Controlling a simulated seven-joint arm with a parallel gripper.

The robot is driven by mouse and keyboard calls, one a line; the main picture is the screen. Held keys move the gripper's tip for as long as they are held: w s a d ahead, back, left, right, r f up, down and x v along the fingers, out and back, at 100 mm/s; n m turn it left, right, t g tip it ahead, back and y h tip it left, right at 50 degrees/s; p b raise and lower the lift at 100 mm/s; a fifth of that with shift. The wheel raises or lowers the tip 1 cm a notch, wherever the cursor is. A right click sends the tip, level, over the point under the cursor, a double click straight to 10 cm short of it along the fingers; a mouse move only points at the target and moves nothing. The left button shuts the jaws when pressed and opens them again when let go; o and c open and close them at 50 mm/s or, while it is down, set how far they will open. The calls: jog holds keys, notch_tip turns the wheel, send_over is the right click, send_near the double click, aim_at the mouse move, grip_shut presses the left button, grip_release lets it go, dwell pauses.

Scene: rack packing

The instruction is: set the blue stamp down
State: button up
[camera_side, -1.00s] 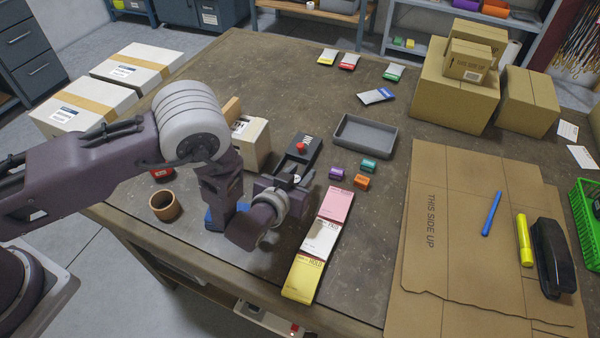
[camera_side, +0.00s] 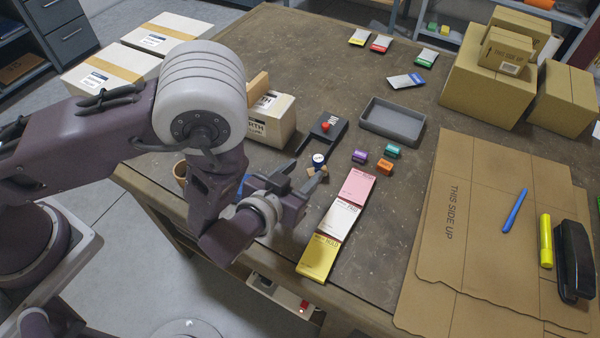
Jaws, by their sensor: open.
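The blue stamp (camera_side: 318,159), with a pale top, a dark blue band and a wooden foot, stands upright on the table at the front of the black pad. My gripper (camera_side: 302,177) is open, with its fingertips close to the stamp. The fingers partly hide the stamp's foot, and I cannot tell whether they touch it.
A black pad (camera_side: 340,139) with a red knob (camera_side: 325,127) lies behind the stamp. Purple (camera_side: 360,156), teal (camera_side: 392,151) and orange (camera_side: 384,167) blocks sit to the right, below a grey tray (camera_side: 392,122). A pink card (camera_side: 357,185) lies nearby.

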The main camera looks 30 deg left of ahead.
jog(key=shift+s+r, duration=0.15)
jog(key=shift+s, duration=0.2)
notch_tip(320, 180, up, 8)
jog(key=w+n+g, duration=0.2)
jog(key=w+g, duration=0.1)
jog(key=s+a+r+g+h, duration=0.1)
jog(key=s+a+r, duration=0.25)
jog(key=r, duration=0.45)
jog(key=s+a+r+g+h, duration=0.2)
jog(key=a+r, duration=0.2)
jog(key=r, duration=0.3)
jog(key=s+a+r+m+g+y, duration=0.1)
jog(key=s+a+r, duration=0.1)
jog(key=s+a, duration=0.4)
jog(key=s+a+r+m+g+y, duration=0.1)
jog(key=s+a, duration=0.5)
jog(key=s, duration=0.8)
notch_tip(320, 180, up, 2)
jog(key=shift+s+a+y, duration=0.2)
jog(key=shift+s+y, duration=0.05)
jog(key=shift+y, duration=0.25)
